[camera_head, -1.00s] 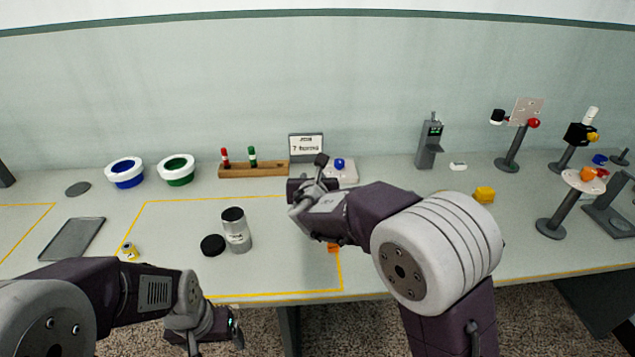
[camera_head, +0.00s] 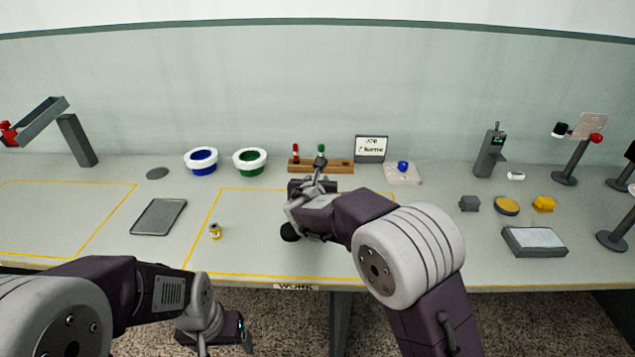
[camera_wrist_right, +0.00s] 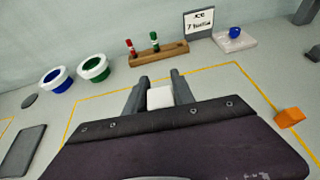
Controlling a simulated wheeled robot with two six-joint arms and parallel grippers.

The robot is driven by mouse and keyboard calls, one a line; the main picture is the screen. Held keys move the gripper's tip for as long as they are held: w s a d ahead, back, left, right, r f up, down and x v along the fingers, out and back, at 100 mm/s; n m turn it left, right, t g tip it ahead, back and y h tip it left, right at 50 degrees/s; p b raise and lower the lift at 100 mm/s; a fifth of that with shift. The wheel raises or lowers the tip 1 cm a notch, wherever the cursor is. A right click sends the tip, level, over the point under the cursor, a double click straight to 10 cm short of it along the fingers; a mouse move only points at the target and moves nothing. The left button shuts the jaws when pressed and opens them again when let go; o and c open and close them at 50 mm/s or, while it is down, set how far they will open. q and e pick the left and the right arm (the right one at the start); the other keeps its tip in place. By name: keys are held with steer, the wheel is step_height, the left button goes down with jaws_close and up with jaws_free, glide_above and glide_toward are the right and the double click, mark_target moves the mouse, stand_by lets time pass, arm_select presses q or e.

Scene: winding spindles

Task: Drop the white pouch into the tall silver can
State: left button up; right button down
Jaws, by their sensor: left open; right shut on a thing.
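My right gripper (camera_wrist_right: 157,84) is shut on the white pouch (camera_wrist_right: 160,97) and holds it up between its fingers in the right wrist view. In the head view the right arm hides the pouch. The tall silver can is not visible now; in the head view my right arm covers the area beside the black disc (camera_head: 290,232), where the can stood. In the right wrist view the gripper body blocks the table below. My left gripper (camera_head: 246,334) is low at the table's front edge, open; it appears empty.
A small yellow-labelled jar (camera_head: 215,231) and a grey tray (camera_head: 159,217) lie left of my right arm. Blue-lined (camera_head: 202,160) and green-lined (camera_head: 250,161) bowls stand behind. A wooden rack (camera_head: 338,167) is at the back. An orange cube (camera_wrist_right: 290,117) sits to the right.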

stand_by(0.4)
steer(key=shift+w+d+p, duration=0.1)
steer(key=shift+w+p, duration=0.2)
steer(key=shift+w, duration=0.55)
steer(key=shift+f, duration=0.2)
steer(key=shift+f+b, duration=2.3)
steer(key=shift+b, duration=0.2)
steer(key=c, duration=1)
jaws_free()
steer(key=shift+o, duration=0.2)
